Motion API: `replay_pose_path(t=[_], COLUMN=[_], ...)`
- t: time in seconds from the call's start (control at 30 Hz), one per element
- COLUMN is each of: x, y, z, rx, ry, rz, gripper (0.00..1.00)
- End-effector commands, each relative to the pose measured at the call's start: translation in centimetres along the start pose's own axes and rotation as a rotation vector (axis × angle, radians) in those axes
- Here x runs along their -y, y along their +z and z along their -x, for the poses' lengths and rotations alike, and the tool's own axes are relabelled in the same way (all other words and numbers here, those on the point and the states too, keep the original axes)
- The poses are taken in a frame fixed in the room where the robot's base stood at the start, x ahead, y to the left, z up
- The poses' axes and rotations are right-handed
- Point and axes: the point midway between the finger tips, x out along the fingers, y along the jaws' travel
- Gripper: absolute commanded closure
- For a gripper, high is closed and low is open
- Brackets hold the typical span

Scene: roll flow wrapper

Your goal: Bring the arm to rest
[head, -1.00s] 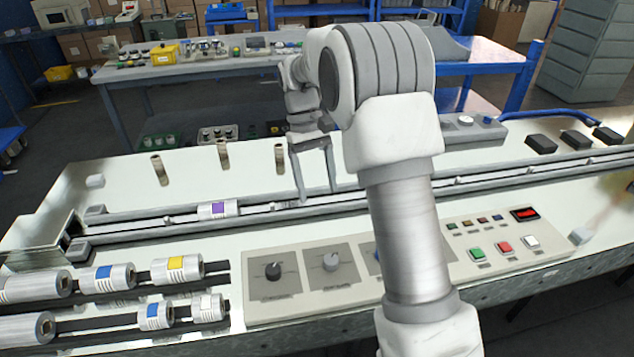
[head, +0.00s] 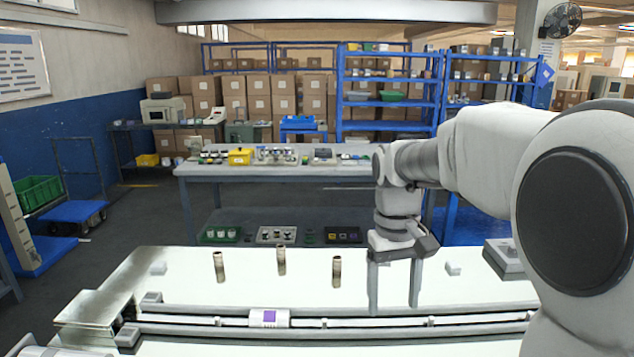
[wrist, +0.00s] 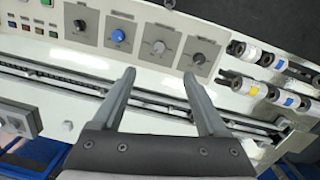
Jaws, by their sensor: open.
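My gripper (head: 394,303) is open and empty in the head view, its two grey fingers pointing down above the wrapper's pale worktop (head: 200,285). The arm reaches in from the right. In the wrist view the spread fingers of my gripper (wrist: 160,92) have nothing between them. Beyond them lie the conveyor channel (wrist: 155,98) and the control panel (wrist: 140,35) with its knobs. A white packet with a purple patch (head: 269,318) lies on the conveyor, left of my gripper and apart from it.
Three short brown posts (head: 281,260) stand on the worktop, left of my gripper. White rolls with coloured bands (wrist: 262,57) sit beside the panel in the wrist view. A second table (head: 275,171) with small parts stands behind. The air around my gripper looks clear.

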Motion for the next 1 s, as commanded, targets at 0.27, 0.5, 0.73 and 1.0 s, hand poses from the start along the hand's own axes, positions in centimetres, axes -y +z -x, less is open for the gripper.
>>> replay_pose_path(t=[0.27, 0.5, 0.73, 1.0], x=[0.4, 1.1, 1.6, 1.9], y=[6.6, 11.9, 16.0, 17.7], z=[2.9, 3.3, 2.2, 1.3], rx=[-0.194, -0.361, -0.503, -0.574], ry=[0.005, 0.005, 0.003, 0.001], rz=[-0.06, -0.111, -0.155, -0.179], gripper=[0.24, 0.24, 0.24, 0.24])
